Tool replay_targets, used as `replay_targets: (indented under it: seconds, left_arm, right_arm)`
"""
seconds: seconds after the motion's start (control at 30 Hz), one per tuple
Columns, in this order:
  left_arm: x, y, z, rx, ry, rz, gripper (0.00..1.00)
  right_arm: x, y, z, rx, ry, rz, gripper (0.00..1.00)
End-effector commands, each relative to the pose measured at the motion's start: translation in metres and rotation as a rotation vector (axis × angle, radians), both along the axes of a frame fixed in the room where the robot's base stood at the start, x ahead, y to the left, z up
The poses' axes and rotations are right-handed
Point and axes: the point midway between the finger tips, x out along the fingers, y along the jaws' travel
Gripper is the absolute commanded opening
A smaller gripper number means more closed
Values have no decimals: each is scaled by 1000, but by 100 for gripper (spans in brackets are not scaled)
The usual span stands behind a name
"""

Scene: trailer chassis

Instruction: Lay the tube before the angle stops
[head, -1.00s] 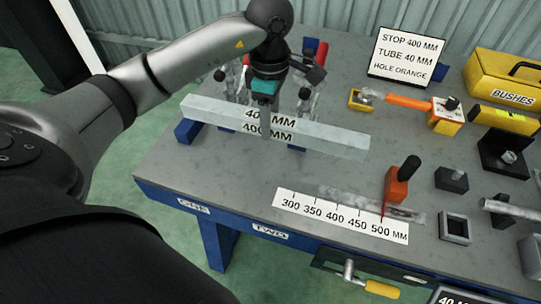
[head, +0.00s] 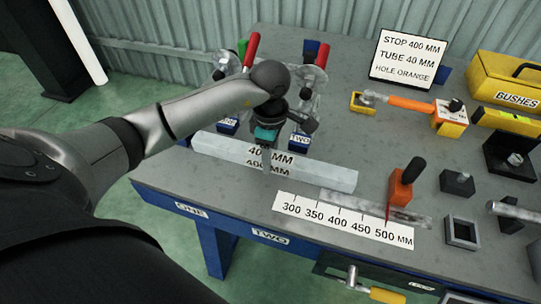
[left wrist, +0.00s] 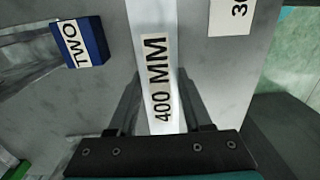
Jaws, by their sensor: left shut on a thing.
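The tube (head: 315,176) is a long pale square bar labelled 40 MM and 400 MM. My left gripper (head: 267,162) is shut on its middle. The tube lies low along the bench, near the front edge at the left; I cannot tell if it touches the top. In the left wrist view the tube (left wrist: 152,25) runs between my left fingers (left wrist: 157,92), with its 400 MM label facing up. Blue blocks marked ONE (head: 228,124) and TWO (head: 300,139) stand just behind it with clamps; my gripper partly hides this area. I cannot clearly pick out the angle stops. My right gripper is not in view.
A ruler strip (head: 340,219) lies right of the tube, with an orange stop (head: 399,190) near its 500 mark. A sign (head: 408,59) stands at the back. A yellow BUSHES box (head: 515,90) and several fixtures fill the right. The bench middle is mostly clear.

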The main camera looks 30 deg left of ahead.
Motion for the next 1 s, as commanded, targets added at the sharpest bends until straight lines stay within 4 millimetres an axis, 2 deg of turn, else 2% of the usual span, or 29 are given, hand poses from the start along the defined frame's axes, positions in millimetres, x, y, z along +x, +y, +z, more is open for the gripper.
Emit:
replay_targets:
  seconds: [0.27, 0.3, 0.53, 0.87, 1.0]
  left_arm:
    - [2, 0, -1, -1, -5, 0, 0]
    - [0, 0, -2, 0, -1, 0, 53]
    - [0, 0, -2, 0, 0, 0, 79]
    - [0, 0, 1, -1, 0, 0, 80]
    - [1, 0, 20, 0, -4, -2, 80]
  right_arm:
    - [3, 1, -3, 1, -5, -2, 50]
    - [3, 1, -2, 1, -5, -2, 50]
    - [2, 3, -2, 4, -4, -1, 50]
    - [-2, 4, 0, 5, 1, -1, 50]
    - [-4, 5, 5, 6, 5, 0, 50]
